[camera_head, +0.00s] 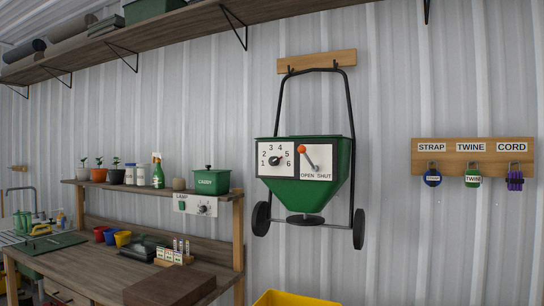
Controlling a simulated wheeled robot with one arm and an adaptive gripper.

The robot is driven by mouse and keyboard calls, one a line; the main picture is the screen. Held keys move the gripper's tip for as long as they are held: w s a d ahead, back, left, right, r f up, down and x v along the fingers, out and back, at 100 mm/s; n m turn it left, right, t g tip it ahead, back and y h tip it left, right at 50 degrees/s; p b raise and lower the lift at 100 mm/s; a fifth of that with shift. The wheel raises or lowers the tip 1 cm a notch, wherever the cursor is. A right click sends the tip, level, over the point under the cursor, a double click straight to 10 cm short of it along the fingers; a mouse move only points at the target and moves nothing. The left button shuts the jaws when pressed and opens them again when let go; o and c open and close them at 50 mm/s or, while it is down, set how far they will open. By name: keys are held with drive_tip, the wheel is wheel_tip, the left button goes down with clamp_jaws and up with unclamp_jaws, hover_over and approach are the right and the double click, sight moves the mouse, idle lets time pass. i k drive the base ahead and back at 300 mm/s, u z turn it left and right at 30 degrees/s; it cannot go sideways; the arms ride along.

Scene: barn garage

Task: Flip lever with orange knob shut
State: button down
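A green spreader hopper (310,198) with a black handle frame and two wheels hangs on the corrugated wall. On its front right is a white plate (325,154) marked OPEN at left and SHUT at right. A grey lever (309,159) on this plate ends in an orange knob (301,149). The lever is tilted, with the knob at its upper left end, towards the OPEN side. My gripper is not in view, so its state is not shown.
A dial plate (275,160) numbered 1 to 6 sits left of the lever plate. A workbench (90,265) with shelf (150,190) stands at left. A yellow bin (290,299) is below the hopper. A rack (472,158) hangs at right. The wall around the hopper is mostly clear.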

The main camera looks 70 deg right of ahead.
sight(301, 148)
drive_tip(key=z, duration=0.65)
drive_tip(key=i, duration=1.05)
drive_tip(key=z, duration=0.8)
